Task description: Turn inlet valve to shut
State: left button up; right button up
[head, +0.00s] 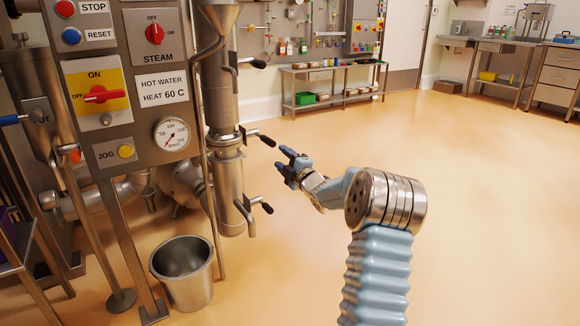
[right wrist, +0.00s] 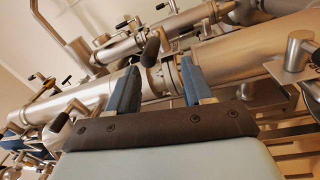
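A vertical steel pipe (head: 224,120) under a funnel carries several valves with black-tipped lever handles. An upper lever (head: 252,63), a middle lever (head: 262,138) and a lower lever (head: 262,206) stick out to the right. I cannot tell from labels which is the inlet valve. My right gripper (head: 284,160) is right of the pipe, between the heights of the middle and lower levers, apart from them in the head view. In the right wrist view its blue fingers (right wrist: 157,84) are spread, with a black lever grip (right wrist: 151,47) showing beyond the gap. My left gripper is not in view.
A control panel (head: 140,85) with buttons, rotary switches and a gauge stands left of the pipe. A steel bucket (head: 183,275) sits on the floor below. Open floor (head: 480,220) lies to the right; benches stand along the far wall.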

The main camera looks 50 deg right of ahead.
jog(key=shift+v, duration=2.1)
jog(key=shift+a+r, duration=0.1)
